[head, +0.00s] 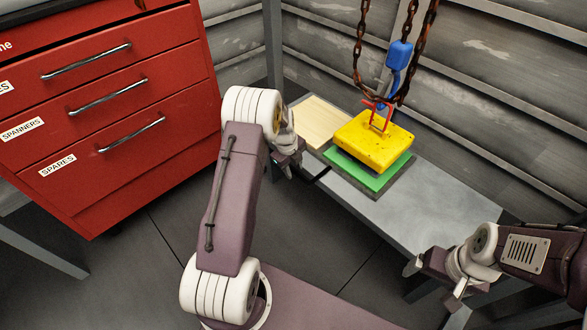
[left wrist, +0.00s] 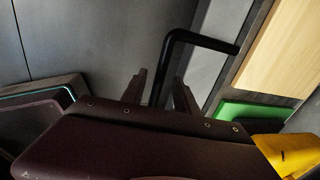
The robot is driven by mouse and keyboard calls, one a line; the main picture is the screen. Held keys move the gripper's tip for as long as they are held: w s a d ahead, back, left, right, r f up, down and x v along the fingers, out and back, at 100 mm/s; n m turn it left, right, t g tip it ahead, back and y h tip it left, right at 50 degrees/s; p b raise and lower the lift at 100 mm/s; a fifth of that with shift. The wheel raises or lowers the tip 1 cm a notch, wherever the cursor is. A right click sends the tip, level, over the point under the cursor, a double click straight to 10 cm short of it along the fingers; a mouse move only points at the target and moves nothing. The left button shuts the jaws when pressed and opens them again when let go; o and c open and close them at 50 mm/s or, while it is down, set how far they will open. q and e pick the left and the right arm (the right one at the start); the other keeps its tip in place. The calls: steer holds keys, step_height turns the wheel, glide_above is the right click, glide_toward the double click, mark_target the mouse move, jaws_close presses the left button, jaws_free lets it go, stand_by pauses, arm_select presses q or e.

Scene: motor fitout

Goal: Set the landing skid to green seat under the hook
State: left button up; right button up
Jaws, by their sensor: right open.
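A green seat (head: 365,176) lies on a dark grey plate (head: 399,183) on the bench; I take this as the landing skid. A yellow block (head: 372,141) with a red handle (head: 378,117) is right above the green seat; whether they touch I cannot tell. The blue hook (head: 398,56) hangs above, at the red handle. A black bar handle (left wrist: 200,41) reaches out on the skid's near side. My left gripper (head: 297,163) is at that handle. In the left wrist view its fingers (left wrist: 160,90) stand apart with the bar between them. My right gripper (head: 432,284) is open and empty.
A pale wooden board (head: 312,121) lies left of the green seat. Rusty chains (head: 358,45) hang over the block. The grey bench top (head: 435,205) is clear to the right. A red drawer cabinet (head: 110,110) stands at the left.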

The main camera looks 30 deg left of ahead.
arm_select(q)
step_height(320, 180, up, 9)
steer(key=s+p, duration=0.1)
steer(key=p, duration=0.3)
steer(key=shift+s+a+p, duration=0.25)
steer(key=shift+s+p, duration=0.05)
steer(key=shift+s, duration=0.05)
